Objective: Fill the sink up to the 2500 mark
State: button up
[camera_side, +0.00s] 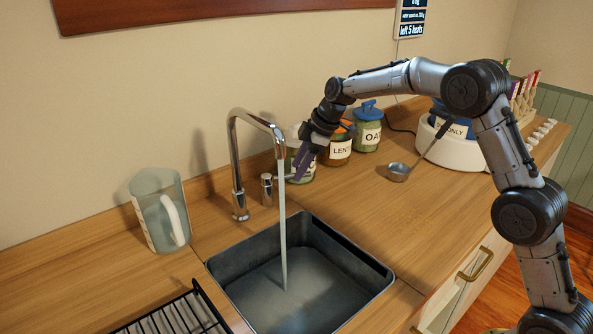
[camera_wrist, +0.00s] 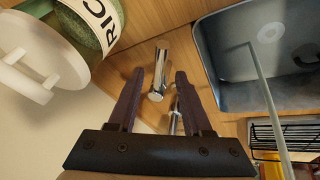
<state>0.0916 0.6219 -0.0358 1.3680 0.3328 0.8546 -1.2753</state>
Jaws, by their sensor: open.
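The dark sink (camera_side: 232,268) is set into the wooden counter, with a greyish, shallow-looking pool at its bottom; it also shows in the wrist view (camera_wrist: 215,50). I cannot read any mark on its walls. The chrome faucet (camera_side: 237,165) pours a steady water stream (camera_side: 283,235) into it. A short chrome tap control (camera_side: 267,188) stands right of the faucet's base. My gripper (camera_side: 301,165) is open above and beside this control. In the wrist view, a chrome cylinder (camera_wrist: 160,70) shows between the spread purple fingers (camera_wrist: 157,85), with no clear contact.
Labelled jars stand close behind my gripper, including LENT (camera_side: 340,150) and OA (camera_side: 367,132); a RIC jar (camera_wrist: 85,25) is close in the wrist view.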

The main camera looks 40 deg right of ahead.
jog(key=shift+x, duration=1.05)
grip_shut()
jog(key=shift+r, duration=0.1)
dwell(0.6)
